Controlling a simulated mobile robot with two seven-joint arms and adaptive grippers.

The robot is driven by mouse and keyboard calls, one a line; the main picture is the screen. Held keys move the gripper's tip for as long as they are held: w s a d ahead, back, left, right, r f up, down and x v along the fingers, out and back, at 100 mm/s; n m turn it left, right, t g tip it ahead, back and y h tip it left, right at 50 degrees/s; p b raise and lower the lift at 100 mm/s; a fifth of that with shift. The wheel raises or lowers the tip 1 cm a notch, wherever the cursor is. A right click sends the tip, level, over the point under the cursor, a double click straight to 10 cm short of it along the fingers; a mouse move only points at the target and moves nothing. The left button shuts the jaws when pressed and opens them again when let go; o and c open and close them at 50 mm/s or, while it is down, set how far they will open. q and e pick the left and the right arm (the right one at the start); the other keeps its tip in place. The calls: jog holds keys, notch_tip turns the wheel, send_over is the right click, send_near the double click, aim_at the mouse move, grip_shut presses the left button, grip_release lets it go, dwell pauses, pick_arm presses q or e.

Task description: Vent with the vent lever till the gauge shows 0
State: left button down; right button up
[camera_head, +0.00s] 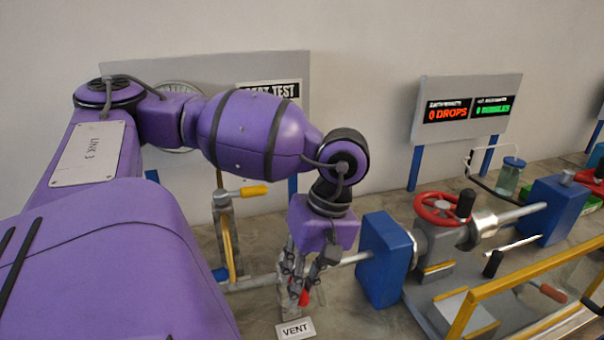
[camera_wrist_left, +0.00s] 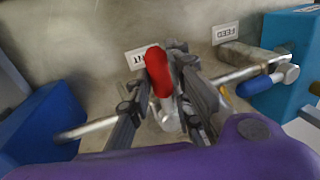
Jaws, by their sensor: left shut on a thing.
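The vent lever has a red grip that shows between my left gripper's fingers (camera_head: 298,284) in the head view, just above the VENT label (camera_head: 295,330). In the left wrist view the red vent lever (camera_wrist_left: 158,72) stands between the two fingers, which are shut on it. The pressure gauge (camera_head: 176,88) is a round dial on the back panel. My left arm covers most of its face, so I cannot read it. My right gripper is in neither view.
A yellow-handled lever (camera_head: 252,191) stands left of my gripper. Blue flange blocks (camera_head: 384,262) sit on the pipe to the right, then a red handwheel (camera_head: 438,208). A display (camera_head: 466,108) shows 0 drops. A yellow rail (camera_head: 530,275) crosses the front right.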

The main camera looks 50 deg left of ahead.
pick_arm(q)
jog(key=c, duration=1.6)
grip_release()
jog(key=shift+r, duration=0.1)
jog(key=v, duration=1.2)
